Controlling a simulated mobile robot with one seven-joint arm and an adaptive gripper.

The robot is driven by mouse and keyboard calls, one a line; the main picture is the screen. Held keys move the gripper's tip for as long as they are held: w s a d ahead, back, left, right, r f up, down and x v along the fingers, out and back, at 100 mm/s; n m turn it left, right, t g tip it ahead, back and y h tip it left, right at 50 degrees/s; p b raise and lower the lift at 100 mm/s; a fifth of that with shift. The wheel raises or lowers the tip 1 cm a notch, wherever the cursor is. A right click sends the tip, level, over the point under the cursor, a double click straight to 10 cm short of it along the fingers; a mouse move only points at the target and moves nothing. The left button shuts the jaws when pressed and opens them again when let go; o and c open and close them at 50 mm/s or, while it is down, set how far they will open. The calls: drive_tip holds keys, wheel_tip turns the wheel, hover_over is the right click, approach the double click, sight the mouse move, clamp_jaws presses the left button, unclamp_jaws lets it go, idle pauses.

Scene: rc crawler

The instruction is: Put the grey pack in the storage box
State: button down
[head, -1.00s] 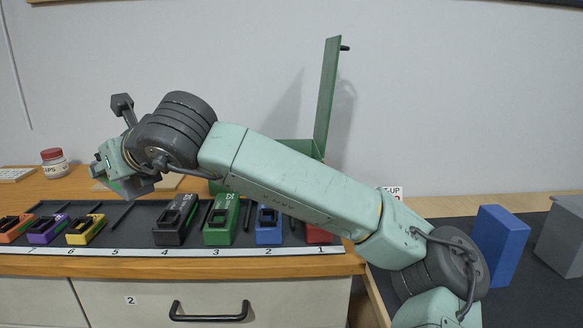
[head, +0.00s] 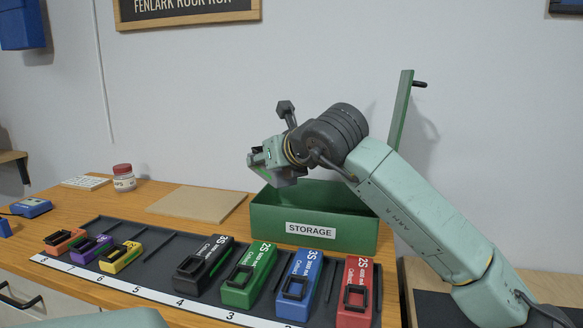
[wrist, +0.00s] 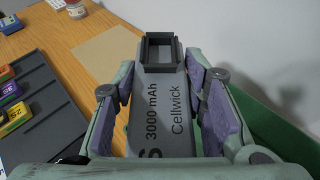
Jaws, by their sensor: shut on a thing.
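The grey pack (wrist: 165,110), lettered "3000 mAh Cellwick" with a dark square frame at its far end, lies between the fingers of my gripper (wrist: 161,78). My gripper is shut on it. In the head view my gripper (head: 272,172) is at the left end of the green storage box (head: 268,220), around the height of its rim. The pack cannot be made out clearly there. The box has a STORAGE label, and its lid (head: 402,112) stands open at the right. The box's green wall also shows at the right of the wrist view (wrist: 262,128).
A dark tray (head: 145,290) in front of the box holds several coloured packs, including a black pack (head: 203,263) and a green pack (head: 248,275). A tan board (head: 197,204) lies left of the box. A red-lidded jar (head: 123,178) stands farther left.

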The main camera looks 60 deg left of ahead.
drive_tip(key=w+a+f+p, duration=0.1)
drive_tip(key=w+f+p, duration=0.1)
drive_tip(key=w+f, duration=0.2)
drive_tip(key=shift+w+a, duration=0.3)
drive_tip(key=shift+w, duration=0.75)
drive_tip(key=shift+f+b, duration=0.65)
drive_tip(key=c, duration=1)
unclamp_jaws()
drive_tip(key=shift+r, duration=0.1)
